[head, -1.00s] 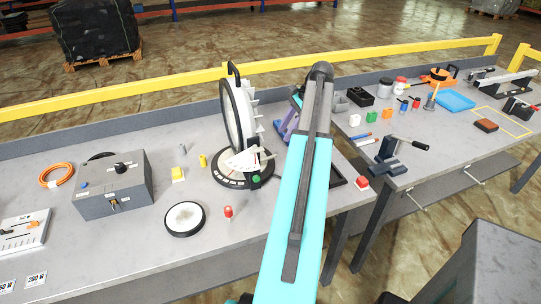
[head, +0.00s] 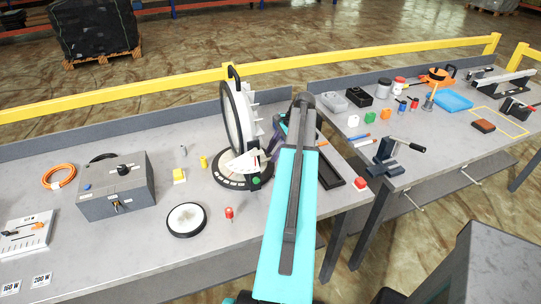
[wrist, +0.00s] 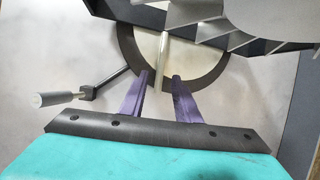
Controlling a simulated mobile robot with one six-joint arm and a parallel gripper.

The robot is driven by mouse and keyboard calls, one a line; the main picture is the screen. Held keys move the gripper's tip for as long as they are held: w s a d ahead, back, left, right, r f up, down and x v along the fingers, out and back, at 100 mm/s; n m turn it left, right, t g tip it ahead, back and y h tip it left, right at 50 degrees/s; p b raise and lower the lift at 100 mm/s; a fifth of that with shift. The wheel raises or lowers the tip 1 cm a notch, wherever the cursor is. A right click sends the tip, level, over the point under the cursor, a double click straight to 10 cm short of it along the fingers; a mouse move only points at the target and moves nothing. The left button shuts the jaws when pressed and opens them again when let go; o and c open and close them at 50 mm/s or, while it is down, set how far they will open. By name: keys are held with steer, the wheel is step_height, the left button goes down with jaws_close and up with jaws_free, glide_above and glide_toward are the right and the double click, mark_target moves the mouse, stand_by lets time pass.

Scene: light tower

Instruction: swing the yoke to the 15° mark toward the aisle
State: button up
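The lamp (head: 238,120) stands upright on the left table, held in its yoke with a black handle on top. Its round dark base (head: 228,178) carries a scale; a pale plate (head: 243,162) and a green knob (head: 257,181) are at its front. The yoke's angle against the marks is too small to read. My gripper is mostly hidden behind my arm in the head view. In the wrist view my gripper (wrist: 162,76) has its two purple fingers apart, with a pale upright bar (wrist: 164,40) just beyond and between the tips. Contact cannot be told.
A grey control box (head: 117,185), a round white-faced disc (head: 186,219) and a red-topped piece (head: 229,213) stand left and front of the lamp. A black tray (head: 328,172) lies right of my arm. The wrist view shows dark fins (wrist: 270,35) close by, and a grey-handled lever (wrist: 60,98).

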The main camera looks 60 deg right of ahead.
steer(key=shift+p+x, duration=0.3)
steer(key=shift+x, duration=1.1)
jaws_close()
